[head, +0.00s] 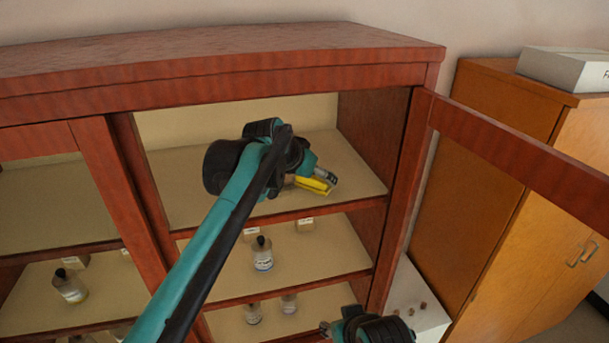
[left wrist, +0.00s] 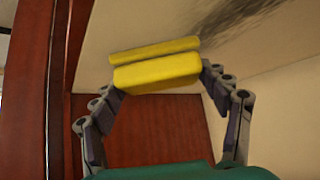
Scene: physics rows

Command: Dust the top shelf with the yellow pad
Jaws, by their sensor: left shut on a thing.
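The yellow pad (head: 312,186) is in the right-hand compartment of the cabinet, at the top shelf (head: 350,160). My left gripper (head: 318,180) is shut on it; in the left wrist view the pad (left wrist: 157,70) sits between both fingers (left wrist: 160,82). The pad is close to the pale shelf surface (left wrist: 270,90); I cannot tell whether it touches. A dark smudge (left wrist: 240,18) marks that surface beside the pad. My left arm hides part of the shelf in the head view. My right gripper (head: 328,328) is partly in view at the bottom, its jaws unclear.
A cabinet door (head: 530,150) stands open at the right. A bottle (head: 262,254) and small boxes (head: 305,225) stand on the shelf below. The dark red side wall (head: 365,130) and divider (head: 150,180) bound the compartment. A wooden cupboard (head: 480,180) stands to the right.

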